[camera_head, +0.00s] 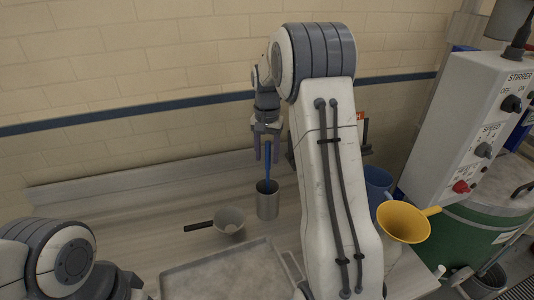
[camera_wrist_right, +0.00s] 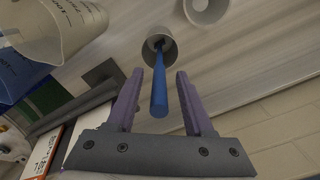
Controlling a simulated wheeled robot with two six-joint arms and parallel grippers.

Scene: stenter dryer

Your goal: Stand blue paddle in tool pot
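The blue paddle (camera_head: 267,165) stands in a grey metal tool pot (camera_head: 268,205) on the bench, its shaft rising close to upright from the mouth. In the right wrist view the paddle (camera_wrist_right: 160,92) runs down into the pot (camera_wrist_right: 158,42); its lower end is hidden inside. My right gripper (camera_head: 267,152) is above the pot. Its two purple fingers (camera_wrist_right: 162,100) are spread on either side of the paddle's upper end, with a visible gap on both sides, so it is open and not holding the paddle. My left gripper is not in view; only part of that arm shows at lower left.
A pale scoop (camera_head: 229,221) with a dark handle lies left of the pot. A shallow tray (camera_head: 172,285) is in front. Right of my right arm are a blue jug (camera_head: 378,180), a yellow funnel (camera_head: 404,222) and the stirrer control box (camera_head: 470,130). A wall stands behind the bench.

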